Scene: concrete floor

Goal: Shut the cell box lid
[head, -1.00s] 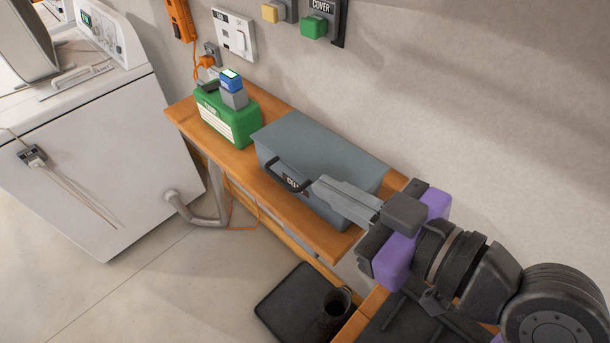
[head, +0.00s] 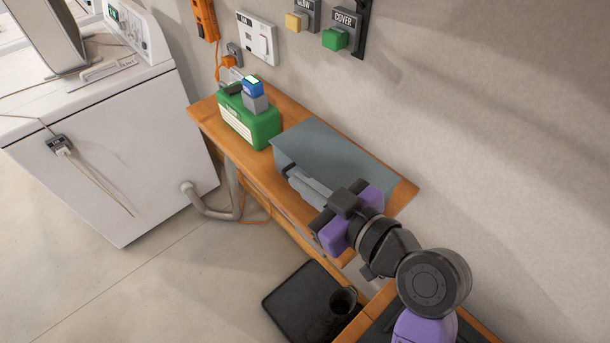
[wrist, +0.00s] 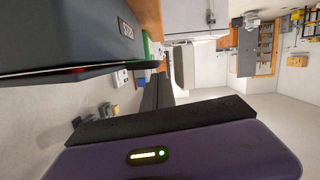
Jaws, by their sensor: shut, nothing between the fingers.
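The cell box (head: 350,160) is a blue-grey case on the wooden shelf, its lid lying almost flat over it in the head view. In the wrist view the box (wrist: 75,28) fills the upper left, with a dark seam and a thin red strip between body and lid (wrist: 60,82), so the lid looks slightly ajar.
A green case (head: 250,122) with a blue-topped block stands left of the box on the shelf (head: 205,112). Wall switches (head: 335,39) sit above. A white machine (head: 110,150) stands left. A black tray (head: 300,300) with a dark jug lies below.

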